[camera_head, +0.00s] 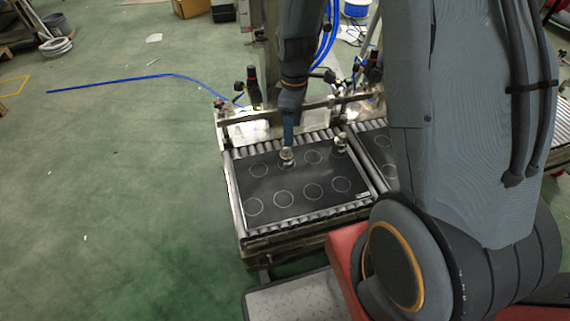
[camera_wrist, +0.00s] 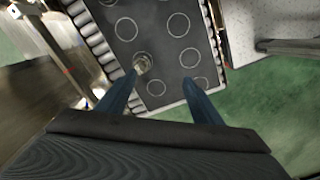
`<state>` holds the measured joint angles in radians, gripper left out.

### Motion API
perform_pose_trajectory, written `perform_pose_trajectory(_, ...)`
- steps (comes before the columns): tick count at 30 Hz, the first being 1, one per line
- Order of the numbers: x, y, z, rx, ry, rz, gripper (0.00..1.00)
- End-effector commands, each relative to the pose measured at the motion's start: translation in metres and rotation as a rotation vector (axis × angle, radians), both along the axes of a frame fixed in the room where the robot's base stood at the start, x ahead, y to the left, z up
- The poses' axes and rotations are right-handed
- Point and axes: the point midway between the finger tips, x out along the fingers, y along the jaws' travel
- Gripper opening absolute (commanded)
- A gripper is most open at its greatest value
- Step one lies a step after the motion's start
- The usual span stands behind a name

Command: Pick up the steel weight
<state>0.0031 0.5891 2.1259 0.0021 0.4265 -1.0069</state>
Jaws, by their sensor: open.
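A small steel weight (camera_head: 287,154) stands on a black panel (camera_head: 270,222) marked with white circles. A second, similar metal piece (camera_head: 340,142) stands on the panel's far right part. My gripper (camera_head: 288,139) points down at the first weight, its blue fingers just above or beside it. In the wrist view my gripper (camera_wrist: 160,77) is open, with two blue fingers apart. A steel weight (camera_wrist: 142,63) shows beside the left fingertip, not centred between the fingers. I cannot tell whether the finger touches it. The black panel (camera_wrist: 150,35) fills the upper middle there.
The panel lies on a roller conveyor (camera_head: 238,215) with a metal rail (camera_head: 300,108) and fittings behind it. A second panel (camera_head: 382,150) lies to the right. A blue hose (camera_head: 130,80) crosses the green floor, which is largely open on the left.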

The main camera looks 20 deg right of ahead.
Motion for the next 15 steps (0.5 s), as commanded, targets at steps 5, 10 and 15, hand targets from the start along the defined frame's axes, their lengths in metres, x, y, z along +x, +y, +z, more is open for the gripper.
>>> perform_pose_trajectory(5,0.037,0.0,-0.082,0.0,0.003,0.226,0.6)
perform_pose_trajectory(10,0.053,0.0,-0.118,0.0,0.001,0.352,0.6)
perform_pose_trajectory(15,0.056,0.0,-0.135,-0.001,0.002,0.389,0.6)
